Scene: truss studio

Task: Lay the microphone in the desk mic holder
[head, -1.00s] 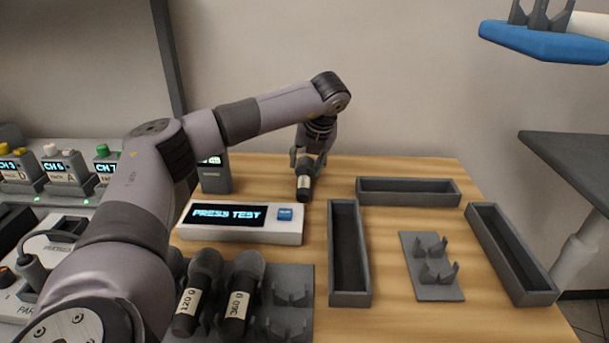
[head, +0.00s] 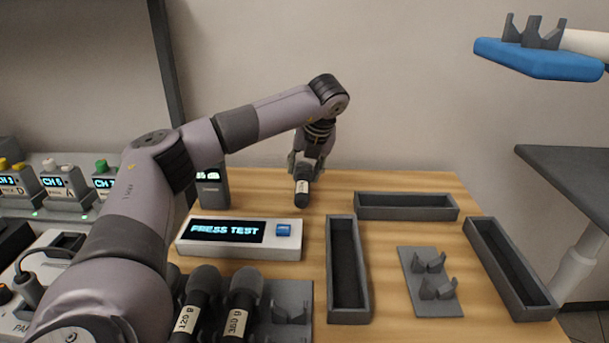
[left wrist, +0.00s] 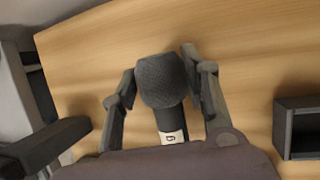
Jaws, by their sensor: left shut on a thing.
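My left gripper (head: 304,168) is shut on a dark microphone (head: 302,198) with a pale label, above the back part of the wooden desk. In the left wrist view, the microphone's round mesh head (left wrist: 160,80) sits between the two fingers, with its labelled body running down toward the palm. A grey plate with two pronged cradles, which looks like the desk mic holder (head: 416,264), lies empty at the right of the desk. The gripper is well to its left and farther back. My right gripper is not in view.
Grey trays (head: 332,250) (head: 405,214) (head: 510,268) surround the cradle plate. A PRESS TEST box (head: 200,249) stands left of centre. Two labelled microphones (head: 190,305) (head: 238,302) rest in a front rack (head: 298,337). A blue platform (head: 540,62) with prongs hangs upper right.

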